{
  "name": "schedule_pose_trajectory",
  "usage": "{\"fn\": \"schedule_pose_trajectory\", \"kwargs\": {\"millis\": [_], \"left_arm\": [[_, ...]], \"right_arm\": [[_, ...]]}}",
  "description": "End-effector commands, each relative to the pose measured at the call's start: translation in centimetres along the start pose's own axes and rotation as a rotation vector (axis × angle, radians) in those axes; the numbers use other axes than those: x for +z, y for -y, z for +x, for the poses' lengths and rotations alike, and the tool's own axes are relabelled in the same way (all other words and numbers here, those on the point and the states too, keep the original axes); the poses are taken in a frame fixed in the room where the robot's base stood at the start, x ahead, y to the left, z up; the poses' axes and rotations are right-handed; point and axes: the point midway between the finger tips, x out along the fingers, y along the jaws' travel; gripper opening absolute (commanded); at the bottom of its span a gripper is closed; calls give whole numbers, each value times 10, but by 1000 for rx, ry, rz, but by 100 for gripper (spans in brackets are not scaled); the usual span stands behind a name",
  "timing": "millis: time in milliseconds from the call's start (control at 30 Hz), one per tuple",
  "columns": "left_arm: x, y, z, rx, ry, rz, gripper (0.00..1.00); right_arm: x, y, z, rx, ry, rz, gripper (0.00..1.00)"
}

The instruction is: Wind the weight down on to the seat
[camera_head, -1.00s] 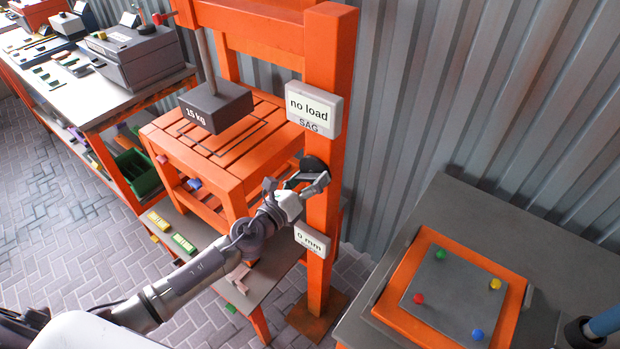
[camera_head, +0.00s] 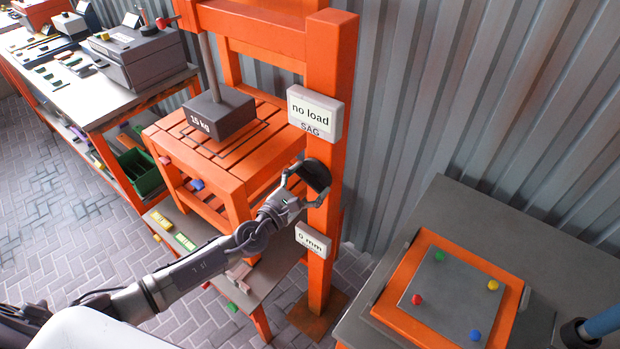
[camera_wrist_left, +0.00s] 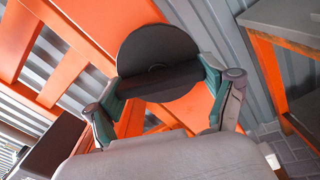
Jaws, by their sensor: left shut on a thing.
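The dark grey weight (camera_head: 220,113), marked 15 kg, hangs on a grey rod (camera_head: 211,68) over the slatted orange seat (camera_head: 185,145). Its underside is close to the slats; I cannot see whether they touch. The sign (camera_head: 315,112) on the orange post reads "no load" and "SAG"; a lower sign (camera_head: 313,240) reads "0 mm". My left gripper (camera_head: 303,184) is shut on a dark round knob (camera_head: 319,174) on the post. In the left wrist view, the fingers (camera_wrist_left: 163,88) grip the bar across the knob's face (camera_wrist_left: 157,46). My right gripper is out of view.
A bench (camera_head: 82,103) with a grey box stands at the left. A low grey shelf under the seat holds small coloured blocks (camera_head: 184,241). At the right, a grey table (camera_head: 480,210) bears an orange-edged panel with coloured knobs. A corrugated wall closes the back.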

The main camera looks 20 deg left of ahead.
Motion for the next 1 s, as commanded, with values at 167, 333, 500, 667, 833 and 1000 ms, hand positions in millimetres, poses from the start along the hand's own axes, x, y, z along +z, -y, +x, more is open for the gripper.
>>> {"fn": "schedule_pose_trajectory", "kwargs": {"millis": [167,333,500,667,833,1000], "left_arm": [[-1,0,-1,-3,-5,172,48],[-1,-1,-1,-4,-5,333,48],[-1,-1,-1,-5,-5,495,48],[0,-2,-1,-5,-4,646,48],[0,-3,-1,-5,-4,808,48],[1,-3,-1,-6,-3,969,48]], "right_arm": [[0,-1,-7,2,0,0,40],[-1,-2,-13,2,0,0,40],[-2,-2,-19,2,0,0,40],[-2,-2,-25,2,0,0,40],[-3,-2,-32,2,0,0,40],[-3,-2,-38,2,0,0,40]]}}
